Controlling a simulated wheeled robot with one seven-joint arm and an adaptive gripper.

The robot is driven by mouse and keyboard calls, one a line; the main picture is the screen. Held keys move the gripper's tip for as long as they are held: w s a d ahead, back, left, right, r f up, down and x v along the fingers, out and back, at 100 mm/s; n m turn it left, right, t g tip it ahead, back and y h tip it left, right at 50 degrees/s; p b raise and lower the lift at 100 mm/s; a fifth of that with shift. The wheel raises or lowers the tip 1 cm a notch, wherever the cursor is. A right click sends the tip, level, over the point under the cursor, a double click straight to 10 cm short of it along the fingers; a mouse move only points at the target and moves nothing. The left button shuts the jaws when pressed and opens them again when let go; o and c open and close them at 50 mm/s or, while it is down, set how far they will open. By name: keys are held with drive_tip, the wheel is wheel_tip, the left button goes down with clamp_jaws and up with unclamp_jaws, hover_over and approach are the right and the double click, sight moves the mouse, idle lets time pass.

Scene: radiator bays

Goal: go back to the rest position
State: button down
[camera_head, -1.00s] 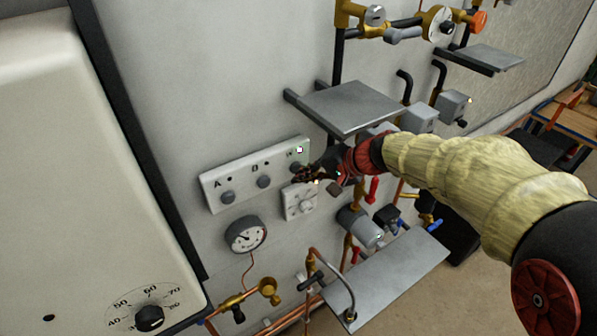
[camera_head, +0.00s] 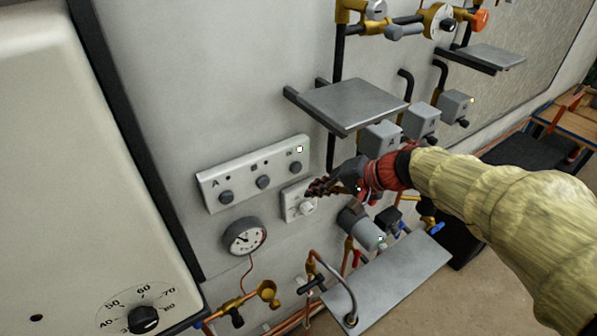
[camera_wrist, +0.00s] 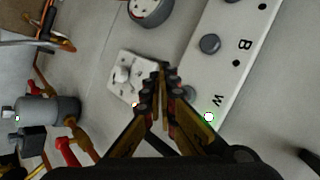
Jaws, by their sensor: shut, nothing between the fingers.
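My gripper (camera_head: 318,188) is in front of the wall, just right of the white dial plate (camera_head: 298,203) and below the right end of the button panel. Its fingers are closed together with nothing between them. In the wrist view the fingertips (camera_wrist: 160,82) overlap the edge of the dial plate (camera_wrist: 128,75); I cannot tell whether they touch it. The button panel (camera_head: 242,176) has several round grey buttons, and a small light (camera_head: 299,149) is lit at its right end. My yellow-sleeved arm reaches in from the right.
A grey shelf (camera_head: 352,104) juts out above my gripper. A lower metal shelf (camera_head: 400,275), a grey cylinder (camera_head: 362,228) and copper pipes lie below. A round gauge (camera_head: 245,236) hangs at the left. A white casing with a knob (camera_head: 144,319) fills the left side.

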idle(0.4)
drive_tip(key=s+d+f+n+h+b, duration=0.1)
drive_tip(key=s+d+f+h+b, duration=0.1)
drive_tip(key=s+d+f+b, duration=0.3)
drive_tip(key=s+d+f+n+h+b, duration=0.1)
drive_tip(key=s+d+f+h+b, duration=0.2)
drive_tip(key=s+d+f+b, duration=0.2)
drive_tip(key=s+d+f+n+h+b, duration=0.2)
drive_tip(key=s+d+f+b, duration=0.3)
drive_tip(key=s+f+b, duration=0.4)
drive_tip(key=s+h+b, duration=0.1)
drive_tip(key=s+b, duration=0.1)
drive_tip(key=s, duration=0.3)
drive_tip(key=shift+s+f, duration=0.25)
drive_tip(key=shift+f, duration=0.1)
drive_tip(key=c, duration=2.6)
unclamp_jaws()
